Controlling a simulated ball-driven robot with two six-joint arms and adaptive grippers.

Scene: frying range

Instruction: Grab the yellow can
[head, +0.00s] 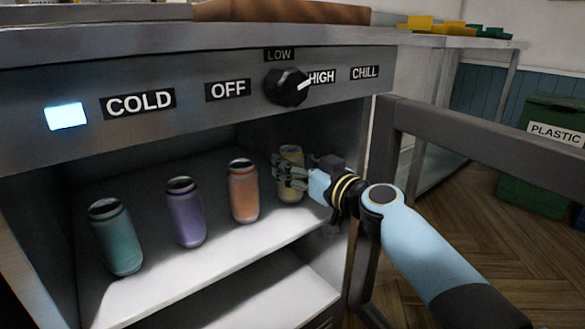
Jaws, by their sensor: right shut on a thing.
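The yellow can (291,190) stands upright at the right end of the fridge's upper shelf in the head view. My right gripper (285,172) reaches in from the right and is shut on the can. Its fingers cover the middle of the can, and its top and lower part show. The can appears to be at shelf level; I cannot tell whether its base touches the shelf. My left gripper is not in view.
An orange can (243,192), a purple can (186,212) and a teal can (115,238) stand left of the yellow can on the shelf (170,278). The open door frame (480,140) is at the right. A green PLASTIC bin (545,160) stands beyond.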

